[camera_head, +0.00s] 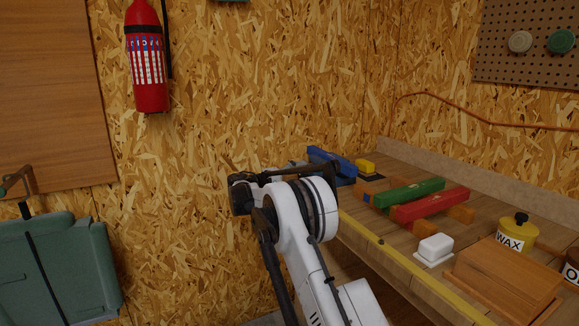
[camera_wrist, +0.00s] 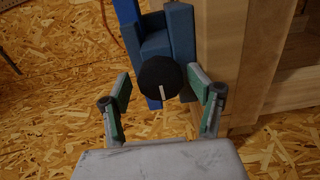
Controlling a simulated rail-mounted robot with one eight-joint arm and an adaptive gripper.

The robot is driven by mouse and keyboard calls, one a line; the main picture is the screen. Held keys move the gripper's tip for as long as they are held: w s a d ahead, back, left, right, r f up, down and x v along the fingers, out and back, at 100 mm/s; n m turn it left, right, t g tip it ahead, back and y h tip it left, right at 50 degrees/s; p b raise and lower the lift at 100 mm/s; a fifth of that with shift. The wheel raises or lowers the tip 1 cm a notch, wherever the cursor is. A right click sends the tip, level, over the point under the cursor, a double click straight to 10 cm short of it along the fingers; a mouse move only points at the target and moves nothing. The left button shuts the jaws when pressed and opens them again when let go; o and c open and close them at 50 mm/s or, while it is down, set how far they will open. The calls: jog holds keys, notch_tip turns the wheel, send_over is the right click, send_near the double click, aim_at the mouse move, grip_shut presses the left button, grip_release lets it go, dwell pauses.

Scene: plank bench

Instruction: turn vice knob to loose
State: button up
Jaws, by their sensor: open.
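The vice knob (camera_wrist: 159,78) is a round black disc with a pale line on its lower half, in the middle of the wrist view. It sits on the front of the blue vice (camera_wrist: 179,28). The vice also shows in the head view (camera_head: 333,163) at the bench's far left end, partly behind my arm. My gripper (camera_wrist: 164,98) is open, with one green-padded finger on each side of the knob and small gaps between. I cannot tell how deep the fingertips reach. In the head view the knob and fingertips are hidden by my arm.
The plank bench (camera_head: 393,262) runs along the right wall. On it are a green bar (camera_head: 410,193), a red bar (camera_head: 430,206), a white block (camera_head: 434,248), a wooden box (camera_head: 508,278) and a wax tin (camera_head: 516,233). Wooden bench posts (camera_wrist: 222,40) stand right of the vice.

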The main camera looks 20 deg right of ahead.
jog(key=m, duration=0.4)
jog(key=shift+d+m+b, duration=0.15)
jog(key=shift+m+b, duration=0.15)
jog(key=shift+m, duration=0.1)
jog(key=m+b, duration=0.1)
jog(key=m, duration=0.4)
jog(key=shift+m, duration=0.3)
jog(key=m+b, duration=0.2)
jog(key=m, duration=0.3)
jog(key=shift+f+m, duration=0.1)
jog(key=shift+m, duration=0.2)
jog(key=m+b, duration=0.1)
jog(key=m, duration=0.1)
jog(key=shift+m, duration=0.4)
jog(key=shift+a+m, duration=0.2)
jog(key=shift+m, duration=0.2)
jog(key=a+p, duration=0.3)
jog(key=a, duration=1)
jog(key=s+r+n+t+y+p, duration=0.1)
jog(key=s+r+n+y+p, duration=0.1)
jog(key=s+r, duration=0.4)
jog(key=s+d+r+n+t+y+p, duration=0.1)
jog(key=s+r+n+y, duration=0.4)
jog(key=s, duration=0.7)
jog(key=shift+r+n+y+p, duration=0.3)
jog(key=shift+r+n+p, duration=0.25)
jog(key=shift+n, duration=0.65)
